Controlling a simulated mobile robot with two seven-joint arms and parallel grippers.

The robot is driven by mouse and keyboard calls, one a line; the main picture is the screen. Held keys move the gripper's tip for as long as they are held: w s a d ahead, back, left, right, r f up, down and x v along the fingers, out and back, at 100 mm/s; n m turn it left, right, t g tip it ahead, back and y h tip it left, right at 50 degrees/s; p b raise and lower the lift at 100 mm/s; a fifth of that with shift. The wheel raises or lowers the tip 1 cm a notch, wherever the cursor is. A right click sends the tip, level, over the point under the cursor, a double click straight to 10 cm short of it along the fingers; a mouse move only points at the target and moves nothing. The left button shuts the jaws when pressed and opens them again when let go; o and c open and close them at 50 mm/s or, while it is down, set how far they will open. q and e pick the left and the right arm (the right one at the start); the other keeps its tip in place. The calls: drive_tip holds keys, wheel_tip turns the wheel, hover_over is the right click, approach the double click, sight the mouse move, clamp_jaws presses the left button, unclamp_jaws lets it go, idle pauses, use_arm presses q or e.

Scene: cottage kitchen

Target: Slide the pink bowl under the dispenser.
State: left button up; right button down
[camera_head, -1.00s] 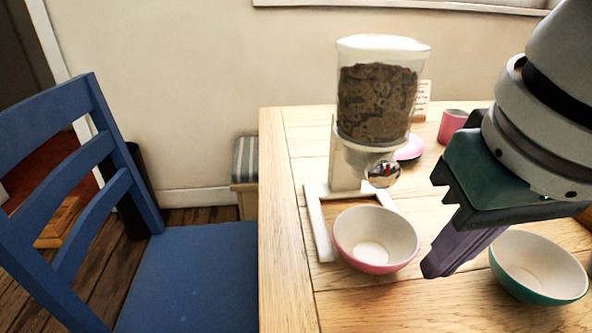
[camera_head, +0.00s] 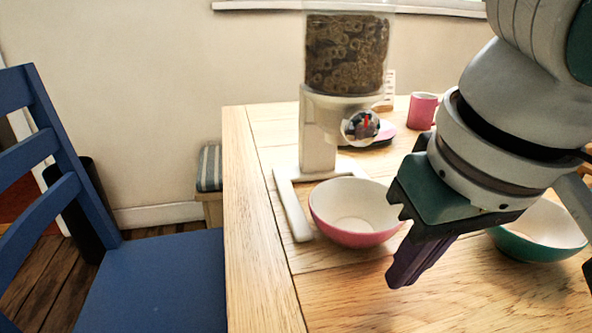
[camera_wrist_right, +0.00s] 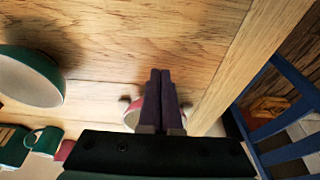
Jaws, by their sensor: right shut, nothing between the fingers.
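The pink bowl (camera_head: 350,228), white inside, stands upright on the table at the open front of the dispenser's U-shaped white base (camera_head: 290,205). The dispenser (camera_head: 345,60) holds brown ring cereal; its knob (camera_head: 361,127) is above the bowl's back part. Exactly how far the bowl is under the outlet is hard to tell. My right gripper (camera_head: 402,282) is shut and empty, fingers pointing down, just right and in front of the bowl. Whether it touches the bowl is unclear. In the right wrist view, the shut fingers (camera_wrist_right: 161,75) hide most of the pink bowl (camera_wrist_right: 130,114). My left gripper is out of view.
A teal bowl (camera_head: 540,245) stands right of my right gripper, partly behind my arm. A blue chair (camera_head: 160,280) is left of the table. The table front (camera_head: 350,300) is clear.

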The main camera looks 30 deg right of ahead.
sight(371, 242)
drive_tip(key=shift+w+d+r, duration=0.1)
drive_tip(key=shift+w+d, duration=0.1)
drive_tip(key=shift+w, duration=0.65)
drive_tip(key=shift+w+d+r, duration=0.1)
drive_tip(key=shift+w+d, duration=0.1)
drive_tip(key=shift+w, duration=0.6)
drive_tip(key=shift+w, duration=0.1)
drive_tip(key=w+b, duration=0.1)
drive_tip(key=w, duration=0.1)
drive_tip(key=shift+w+d+f+b, duration=0.15)
drive_tip(key=shift+w+d+b, duration=0.2)
drive_tip(key=shift+b, duration=0.05)
drive_tip(key=shift+w, duration=0.25)
